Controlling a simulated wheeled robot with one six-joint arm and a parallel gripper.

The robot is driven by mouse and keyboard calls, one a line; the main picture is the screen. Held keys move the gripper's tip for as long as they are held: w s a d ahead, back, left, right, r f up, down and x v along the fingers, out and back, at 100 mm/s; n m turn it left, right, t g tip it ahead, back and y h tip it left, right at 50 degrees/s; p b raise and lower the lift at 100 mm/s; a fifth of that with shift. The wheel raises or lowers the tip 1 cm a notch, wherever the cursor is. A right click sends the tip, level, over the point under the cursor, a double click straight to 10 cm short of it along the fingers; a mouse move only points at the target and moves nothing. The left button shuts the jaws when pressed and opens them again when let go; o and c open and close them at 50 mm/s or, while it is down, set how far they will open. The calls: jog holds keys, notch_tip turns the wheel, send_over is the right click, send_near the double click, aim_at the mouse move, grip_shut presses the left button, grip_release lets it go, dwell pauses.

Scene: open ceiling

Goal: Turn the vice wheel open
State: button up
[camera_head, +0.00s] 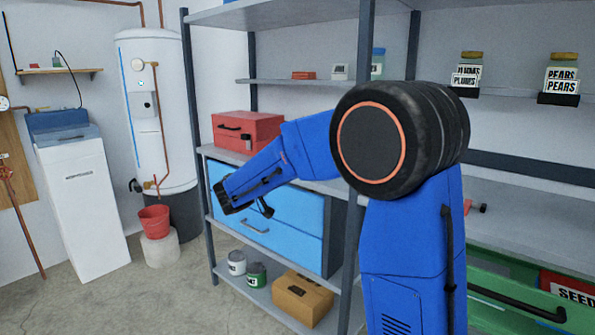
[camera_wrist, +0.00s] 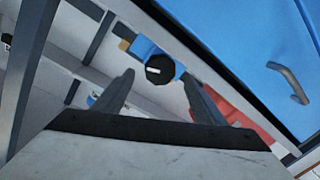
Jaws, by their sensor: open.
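A round black knob or wheel (camera_wrist: 159,69) with a white mark, on a small blue body (camera_wrist: 143,46), shows in the wrist view between and beyond my fingertips. It looks like the vice wheel, but I cannot be sure. My gripper (camera_wrist: 157,78) is open, with nothing between its fingers. In the head view my gripper (camera_head: 245,203) is in front of the blue drawer unit (camera_head: 290,240), left of my arm. I cannot make out the wheel in the head view. Whether a fingertip touches it cannot be told.
A red toolbox (camera_head: 246,131) sits on the shelf above the drawers. Dark shelf posts (camera_head: 198,160) stand close to my arm. Paint cans (camera_head: 256,274) and a cardboard box (camera_head: 302,298) are on the bottom shelf. A red bucket (camera_head: 154,220) stands left, with open floor in front.

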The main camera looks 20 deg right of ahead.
jog(key=v, duration=1.2)
jog(key=shift+a, duration=0.15)
jog(key=shift+s, duration=0.15)
